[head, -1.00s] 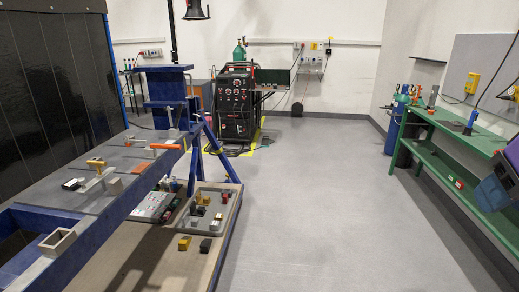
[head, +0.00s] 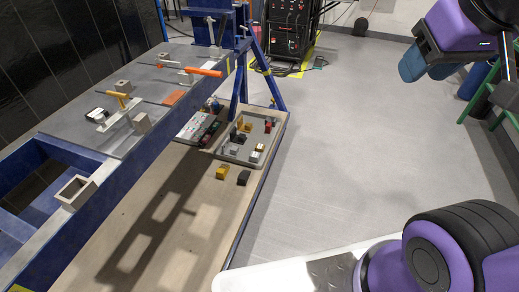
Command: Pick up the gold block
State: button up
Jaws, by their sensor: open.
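The gold block (head: 222,172) sits on the low wooden shelf below the blue welding table, just in front of the grey tray. A dark block (head: 243,178) stands close to its right, with a small gap. My gripper (head: 496,100) is at the upper right, partly cut off by the picture's edge. It is open, appears empty, and is far to the right of the gold block.
The grey tray (head: 229,157) holds several blocks, some of them yellow. A second tray (head: 192,133) is left of it. The blue table (head: 105,180) overhangs the shelf's left side. A blue leg (head: 262,60) stands behind the trays. Floor to the right is clear.

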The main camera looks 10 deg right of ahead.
aim_at(258, 147)
jog(key=i+l+u, duration=0.1)
jog(key=u, duration=0.6)
jog(key=i+l+u, duration=0.15)
jog(key=l+u, duration=0.2)
jog(key=l, duration=0.2)
jog(key=i+l+u, duration=0.1)
jog(key=l+u, duration=0.25)
jog(key=l, duration=0.15)
jog(key=l+u, duration=0.3)
jog(key=l, duration=0.3)
jog(key=l+u, duration=0.1)
jog(key=l, duration=1.15)
jog(key=l+u, duration=0.1)
jog(key=l, duration=1.15)
jog(key=k+l+u, duration=0.1)
jog(key=l, duration=1.15)
